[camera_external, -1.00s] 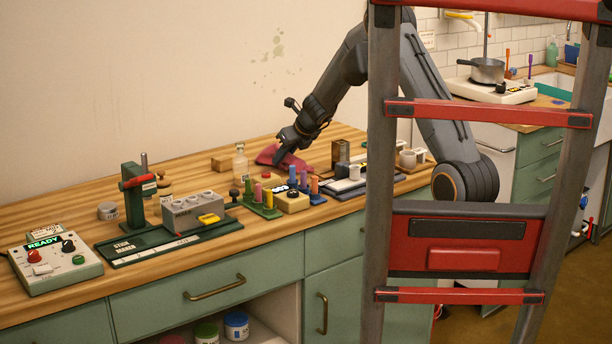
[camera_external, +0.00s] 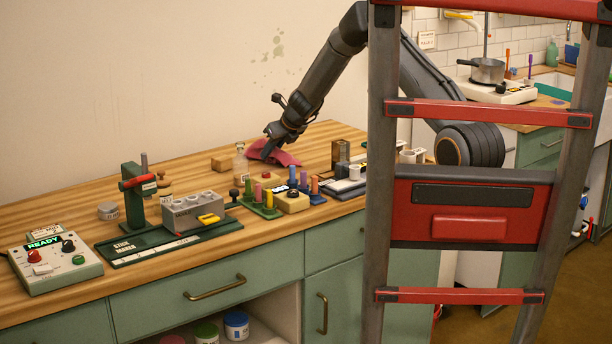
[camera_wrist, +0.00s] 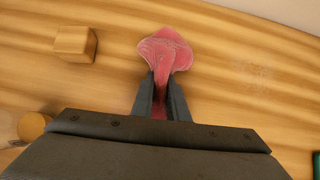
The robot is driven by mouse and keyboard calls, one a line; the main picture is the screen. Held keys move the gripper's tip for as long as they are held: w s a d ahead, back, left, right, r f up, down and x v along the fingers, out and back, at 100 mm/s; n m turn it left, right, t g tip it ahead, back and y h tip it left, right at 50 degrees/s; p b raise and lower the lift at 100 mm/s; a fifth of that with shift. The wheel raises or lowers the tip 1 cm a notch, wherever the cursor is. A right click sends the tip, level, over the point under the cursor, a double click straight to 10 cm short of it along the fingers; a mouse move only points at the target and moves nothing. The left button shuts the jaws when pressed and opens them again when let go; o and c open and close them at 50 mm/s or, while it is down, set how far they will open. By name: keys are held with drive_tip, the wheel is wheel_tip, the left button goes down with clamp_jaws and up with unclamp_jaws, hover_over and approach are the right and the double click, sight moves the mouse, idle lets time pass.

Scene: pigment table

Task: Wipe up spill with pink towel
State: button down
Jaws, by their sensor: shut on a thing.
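The pink towel (camera_external: 283,158) is bunched on the wooden table behind the colored pegs. My gripper (camera_external: 268,152) points down at the towel's left part, at table height. In the wrist view my gripper (camera_wrist: 161,88) is shut on the towel (camera_wrist: 166,50); a fold runs between the fingers and the rest spreads out beyond the tips. A faint pale speckled patch (camera_wrist: 258,74) shows on the wood to the right of the towel; I cannot tell if it is spill residue. No clear spill shows elsewhere, and the wood under the towel is hidden.
A small wooden block (camera_external: 222,163) and a clear bottle (camera_external: 240,162) stand left of my gripper. The block also shows in the wrist view (camera_wrist: 74,44). Peg racks (camera_external: 262,208) and a dark wooden block (camera_external: 340,152) stand in front and right. The back of the table is clear.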

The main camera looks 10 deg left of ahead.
drive_tip(key=shift+w+a+p, duration=1.4)
drive_tip(key=shift+a+p, duration=0.05)
drive_tip(key=shift+p, duration=2.9)
drive_tip(key=shift+w+a+p, duration=0.8)
drive_tip(key=shift+w+a, duration=0.2)
drive_tip(key=shift+w+r, duration=0.1)
drive_tip(key=shift+r, duration=0.15)
wheel_tip(320, 180, up, 10)
drive_tip(key=shift+p, duration=0.4)
drive_tip(key=shift+r, duration=0.1)
drive_tip(key=w+d+b, duration=0.5)
drive_tip(key=w+d, duration=0.2)
drive_tip(key=shift+f+b, duration=2.25)
drive_tip(key=shift+f, duration=2.3)
